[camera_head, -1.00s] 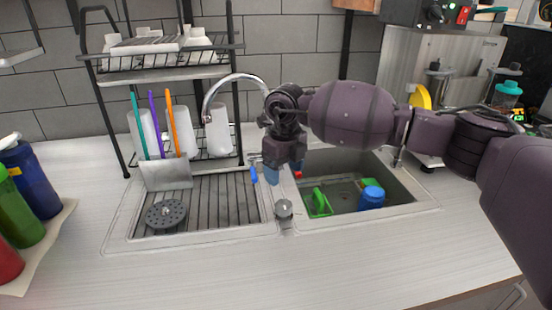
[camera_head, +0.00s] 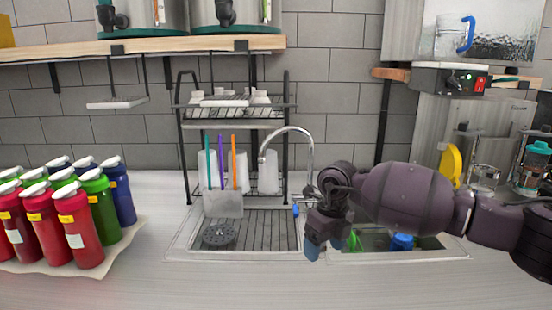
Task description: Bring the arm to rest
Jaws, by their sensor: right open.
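My right arm comes in from the right, over the sink. My right gripper (camera_head: 325,243) points downward with blue fingertips, open, and I see nothing held in it. It hangs in front of the divider between the drainer side and the basin. The sink (camera_head: 180,250) lies below and behind it, and the arm hides part of the basin. My left gripper is not in view.
A drying rack (camera_head: 184,150) with cups stands behind the sink, beside the curved faucet (camera_head: 311,150). Several red, green and blue bottles (camera_head: 85,235) stand at the left. A sealing machine (camera_head: 450,80) is at the upper right. The front counter is clear.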

